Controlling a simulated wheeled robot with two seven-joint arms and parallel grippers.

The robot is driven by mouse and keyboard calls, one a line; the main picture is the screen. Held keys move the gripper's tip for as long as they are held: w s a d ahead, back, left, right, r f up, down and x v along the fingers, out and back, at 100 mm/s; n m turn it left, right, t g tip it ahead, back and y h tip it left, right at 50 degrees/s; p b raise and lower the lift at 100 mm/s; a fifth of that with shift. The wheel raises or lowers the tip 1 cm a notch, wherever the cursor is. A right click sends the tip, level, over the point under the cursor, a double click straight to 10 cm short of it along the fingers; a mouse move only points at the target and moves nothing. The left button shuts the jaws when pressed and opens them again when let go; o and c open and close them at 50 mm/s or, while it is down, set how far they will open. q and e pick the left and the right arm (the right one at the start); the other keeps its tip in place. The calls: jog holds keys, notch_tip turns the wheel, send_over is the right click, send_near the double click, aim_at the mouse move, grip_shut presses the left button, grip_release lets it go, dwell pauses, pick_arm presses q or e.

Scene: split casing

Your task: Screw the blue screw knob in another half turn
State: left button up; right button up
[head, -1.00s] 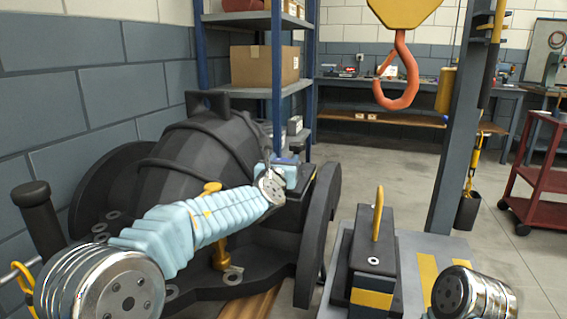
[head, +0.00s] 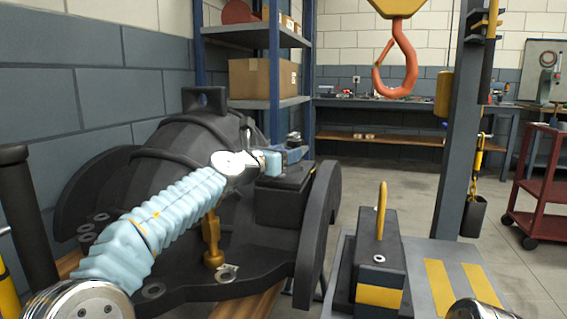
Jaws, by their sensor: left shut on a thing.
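The dark casing (head: 180,150) stands at the left against the wall, with a black box-shaped part (head: 283,200) at its right side. My left arm reaches over the casing from the lower left. My left gripper (head: 292,155) is at the top of that box-shaped part, small and partly hidden by its own wrist. It is shut on a small blue thing there, which fits the blue screw knob. The knob's outline and thread are too small and covered to make out. My right gripper is out of view; only a chrome joint of my right arm shows at the bottom right.
A brass-coloured post (head: 212,242) stands on the casing's flange under my left arm. An orange hook (head: 398,70) hangs at the upper middle. A dark block with a yellow handle (head: 380,240) stands on a grey plate. Shelves (head: 262,104) are behind.

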pick_arm(q)
jog(key=shift+f, duration=0.25)
jog(key=o, duration=1)
jog(key=shift+r, duration=0.1)
jog(key=shift+r, duration=0.1)
jog(key=shift+r+p, duration=0.4)
notch_tip(320, 180, up, 3)
jog(key=shift+r+p, duration=0.1)
jog(key=shift+p, duration=1.05)
jog(key=shift+s+a+r+p, duration=0.1)
jog(key=shift+s+r+p, duration=0.55)
jog(key=shift+s+r, duration=1.25)
jog(key=shift+s+d+r+p, duration=0.1)
jog(key=shift+s+r+p, duration=0.75)
jog(key=shift+s, duration=1.9)
jog(key=shift+s+a+r+p, duration=0.1)
jog(key=shift+s+r+p, duration=0.35)
jog(key=shift+s+r, duration=1.55)
